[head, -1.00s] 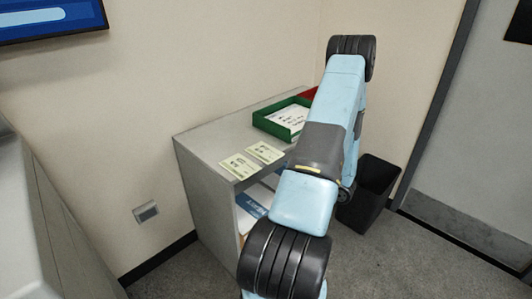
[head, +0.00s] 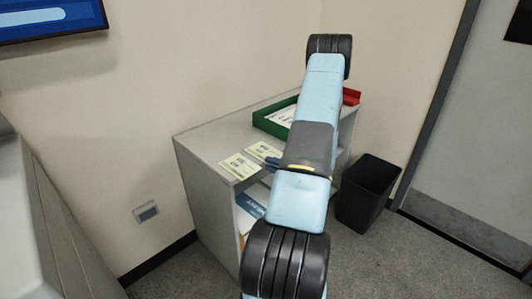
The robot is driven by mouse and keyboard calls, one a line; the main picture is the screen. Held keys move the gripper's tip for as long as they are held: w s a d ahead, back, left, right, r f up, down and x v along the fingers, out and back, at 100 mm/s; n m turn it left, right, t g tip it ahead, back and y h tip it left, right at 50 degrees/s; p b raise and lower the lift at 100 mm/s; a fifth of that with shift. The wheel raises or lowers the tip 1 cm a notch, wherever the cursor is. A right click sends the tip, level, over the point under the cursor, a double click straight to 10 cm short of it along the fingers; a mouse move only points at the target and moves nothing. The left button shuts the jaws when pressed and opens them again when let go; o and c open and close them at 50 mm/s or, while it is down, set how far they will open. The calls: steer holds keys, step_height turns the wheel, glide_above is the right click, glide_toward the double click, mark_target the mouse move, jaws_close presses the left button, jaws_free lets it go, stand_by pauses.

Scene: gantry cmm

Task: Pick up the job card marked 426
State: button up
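Two pale green-yellow cards lie flat on the grey cabinet top (head: 222,137), near its front left edge. One is the left card (head: 239,166); the other is the right card (head: 262,151), slightly farther back. Their printed marks are too small to read, so I cannot tell which is 426. A small dark blue part, which looks like the tip of my gripper (head: 272,163), shows at the right card's near right edge. The rest of the gripper is hidden behind my arm. I cannot tell whether it touches the card or whether it is open.
A green tray (head: 262,122) with white paper in it stands farther back on the cabinet, partly hidden by my arm. A red tray (head: 351,96) shows behind. Papers or folders (head: 250,206) lie on the shelf below. A black bin (head: 367,195) stands on the floor to the right.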

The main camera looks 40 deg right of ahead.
steer(key=shift+c, duration=0.4)
jaws_close()
